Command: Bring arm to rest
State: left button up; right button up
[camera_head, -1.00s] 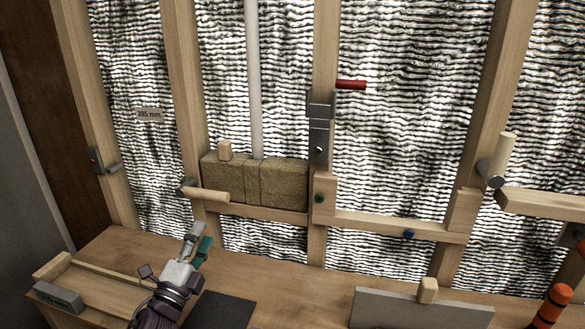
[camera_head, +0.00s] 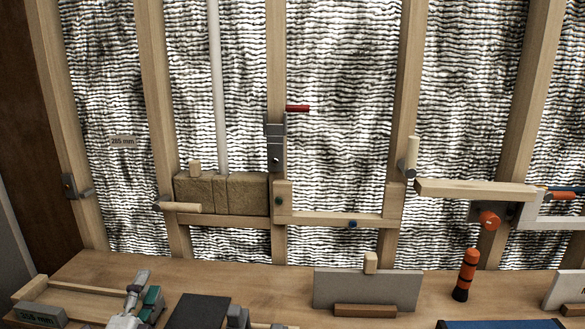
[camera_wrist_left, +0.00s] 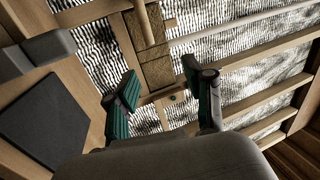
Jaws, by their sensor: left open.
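My left gripper (camera_head: 145,288) is at the lower left in the head view, over the front part of the wooden bench (camera_head: 100,272). Its teal-padded fingers point up toward the wall. In the left wrist view my left gripper (camera_wrist_left: 161,84) shows its two fingers spread wide apart, with nothing between them. The gripper is apart from the stud wall. My right gripper is not seen in either view.
Brown insulation blocks (camera_head: 245,193) sit between studs. A red-handled valve (camera_head: 297,108) is on a stud. A dark mat (camera_head: 198,312) lies right of my gripper; a wooden tray (camera_head: 75,290) lies left. A grey panel (camera_head: 350,287) and an orange-black cylinder (camera_head: 467,272) stand farther right.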

pick_arm(q)
jog(key=s+d+f+n+g+y, duration=0.2)
jog(key=s+f+n+g+y, duration=0.2)
jog(key=s+f+n+g, duration=0.9)
jog(key=s+d+f+n+g+h, duration=0.2)
jog(key=s+d+f, duration=0.25)
jog(key=s, duration=0.45)
jog(key=s+d+f+n+g+h, duration=0.1)
jog(key=s+d+f+g+h, duration=0.25)
jog(key=s, duration=0.65)
notch_tip(320, 180, down, 25)
jog(key=s+y+p, duration=0.1)
jog(key=y+p, duration=0.1)
jog(key=s+a+f+g+p, duration=0.1)
jog(key=s+a+f+p, duration=0.1)
jog(key=s+f, duration=1.2)
jog(key=s+a, duration=0.1)
jog(key=s, duration=0.1)
jog(key=shift+s+f+g, duration=0.2)
jog(key=shift+s+g, duration=0.1)
jog(key=shift+g, duration=0.05)
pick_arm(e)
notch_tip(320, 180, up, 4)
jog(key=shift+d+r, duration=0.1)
